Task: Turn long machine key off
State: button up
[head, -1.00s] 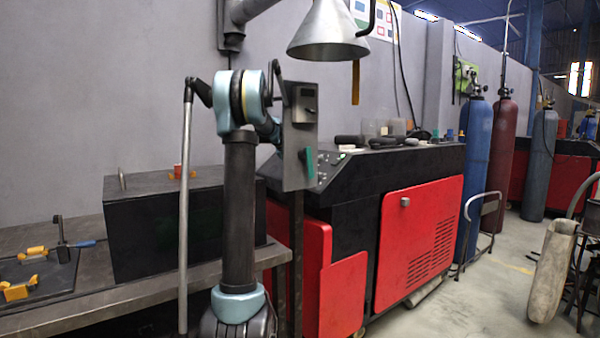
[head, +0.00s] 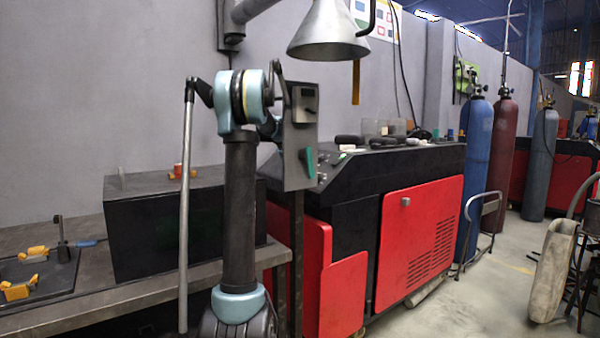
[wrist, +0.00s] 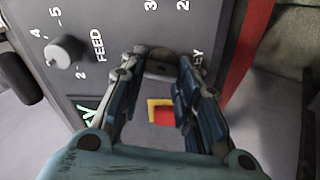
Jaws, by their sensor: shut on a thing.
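In the wrist view a grey machine panel (wrist: 105,22) carries printed words, including FEED and a partly covered word ending in EY. A dark rounded key or knob (wrist: 160,64) sits at the panel between the fingertips of my gripper (wrist: 158,68). My gripper is shut on it, one finger on each side. The fingers partly cover it, so its turn angle is unclear. In the head view my arm hides the gripper and the key; a grey control box (head: 300,117) with a green part stands behind the arm.
A red and black machine (head: 420,235) stands behind my arm.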

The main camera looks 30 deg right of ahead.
jog(key=shift+w+a, duration=0.15)
jog(key=shift+a, duration=0.05)
jog(key=o, duration=1.1)
jog(key=shift+c, duration=0.2)
jog(key=shift+d, duration=0.1)
jog(key=v, duration=1.2)
jog(key=shift+f, duration=0.1)
